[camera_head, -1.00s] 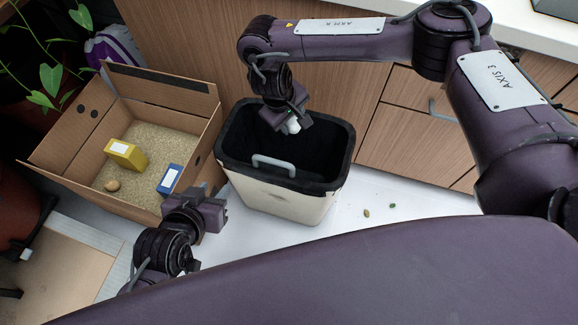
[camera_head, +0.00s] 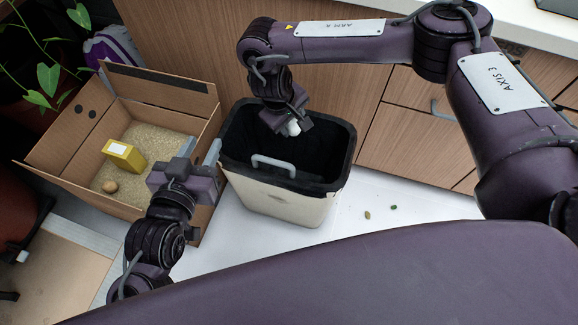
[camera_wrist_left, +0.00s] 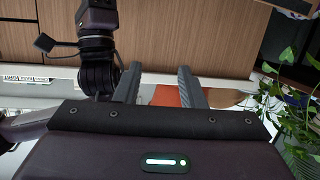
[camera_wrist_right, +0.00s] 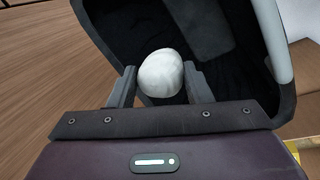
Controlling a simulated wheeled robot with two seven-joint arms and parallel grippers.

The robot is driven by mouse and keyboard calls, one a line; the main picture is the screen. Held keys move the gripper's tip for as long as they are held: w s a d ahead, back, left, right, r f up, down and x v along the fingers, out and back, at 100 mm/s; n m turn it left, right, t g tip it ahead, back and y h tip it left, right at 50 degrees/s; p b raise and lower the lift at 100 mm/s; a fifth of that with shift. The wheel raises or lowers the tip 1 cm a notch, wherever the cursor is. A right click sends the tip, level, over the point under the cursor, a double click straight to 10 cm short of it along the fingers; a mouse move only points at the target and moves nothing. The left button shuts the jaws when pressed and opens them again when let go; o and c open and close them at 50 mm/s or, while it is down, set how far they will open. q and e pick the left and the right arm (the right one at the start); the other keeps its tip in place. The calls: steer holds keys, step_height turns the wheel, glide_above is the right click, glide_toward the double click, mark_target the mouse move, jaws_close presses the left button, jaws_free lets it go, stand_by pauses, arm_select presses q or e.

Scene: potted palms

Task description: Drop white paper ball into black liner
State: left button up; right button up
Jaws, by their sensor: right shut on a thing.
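The white paper ball (camera_wrist_right: 160,73) is between the fingers of my right gripper (camera_wrist_right: 160,86) in the right wrist view, with the dark liner behind it. In the head view the ball (camera_head: 292,128) shows as a small white spot at my right gripper, over the far part of the bin opening. The black liner (camera_head: 318,152) lines a cream bin (camera_head: 285,203) with a grey handle, and its rim folds over the top. My left gripper (camera_head: 199,152) is open beside the bin's left rim; its fingers (camera_wrist_left: 158,88) stand apart with nothing held.
A cardboard box (camera_head: 75,167) of grainy fill stands left of the bin, holding a yellow box (camera_head: 124,155) and a small brown ball (camera_head: 110,186). Wooden cabinets (camera_head: 400,135) stand behind.

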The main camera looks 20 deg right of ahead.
steer(key=o, duration=1)
steer(key=shift+r, duration=0.1)
steer(key=p+v, duration=0.1)
steer(key=v, duration=0.1)
steer(key=shift+a+r+p, duration=0.15)
steer(key=shift+r+p, duration=0.2)
steer(key=shift+p, duration=0.05)
steer(key=p+v, duration=0.1)
steer(key=v, duration=0.1)
steer(key=shift+s+a+r+p, duration=0.1)
steer(key=shift+r+p, duration=0.25)
steer(key=shift+r, duration=0.05)
steer(key=shift+a+r+p, duration=0.2)
steer(key=shift+r+p, duration=0.15)
steer(key=shift+r, duration=0.25)
arm_select(q)
steer(key=s+a+f+g+y, duration=0.4)
steer(key=s+a+f+g, duration=0.1)
steer(key=s+f+g, duration=0.4)
step_height(320, 180, down, 4)
steer(key=shift+s+f+g, duration=0.25)
steer(key=shift+s+g, duration=0.05)
steer(key=shift+s, duration=0.9)
arm_select(e)
steer(key=shift+s+a+r, duration=0.1)
steer(key=shift+s+r, duration=0.05)
steer(key=shift+r, duration=0.25)
